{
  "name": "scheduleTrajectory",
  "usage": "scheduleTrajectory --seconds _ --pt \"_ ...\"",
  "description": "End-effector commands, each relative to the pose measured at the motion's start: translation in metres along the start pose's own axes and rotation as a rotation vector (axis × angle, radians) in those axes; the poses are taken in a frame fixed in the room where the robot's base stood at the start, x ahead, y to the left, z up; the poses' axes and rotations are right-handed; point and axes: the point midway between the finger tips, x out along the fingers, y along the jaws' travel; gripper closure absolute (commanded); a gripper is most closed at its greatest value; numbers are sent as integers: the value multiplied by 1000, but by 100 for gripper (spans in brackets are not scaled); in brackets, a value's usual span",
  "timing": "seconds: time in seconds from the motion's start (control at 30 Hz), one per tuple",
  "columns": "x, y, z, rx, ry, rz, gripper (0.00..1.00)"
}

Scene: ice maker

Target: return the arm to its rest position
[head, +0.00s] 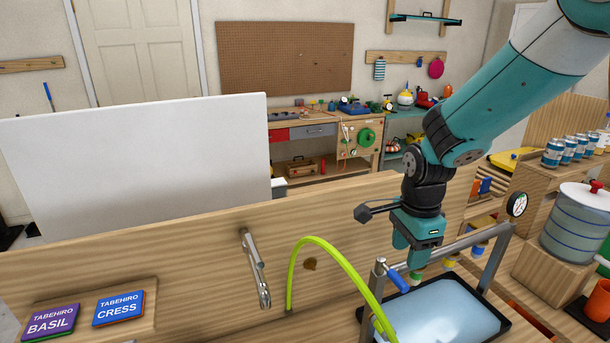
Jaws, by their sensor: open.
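My arm comes in from the top right of the head view, teal and white with black joints, and bends down at a black wrist. My gripper (408,258) hangs pointing down, open, with nothing visible between its fingers. It is in front of a wooden panel (200,262) and above the left side of a black tray of pale blue liquid or ice (440,310). A blue-handled lever (397,280) lies just below the fingertips in the picture; I cannot tell whether they touch.
A water jug (580,222) and cans (568,150) stand right. Open air lies above the panel, left of the wrist.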

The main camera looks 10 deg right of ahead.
Motion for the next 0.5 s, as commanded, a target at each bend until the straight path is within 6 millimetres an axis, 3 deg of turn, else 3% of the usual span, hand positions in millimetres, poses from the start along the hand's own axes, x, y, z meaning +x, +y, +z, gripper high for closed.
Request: scheduleTrajectory --seconds 0.17,0.3,0.5 --pt "-6 24 34 -352 -61 -40 53" --pt "-14 69 79 -909 -135 -125 53" --pt "-18 145 125 -1667 -191 -277 53"
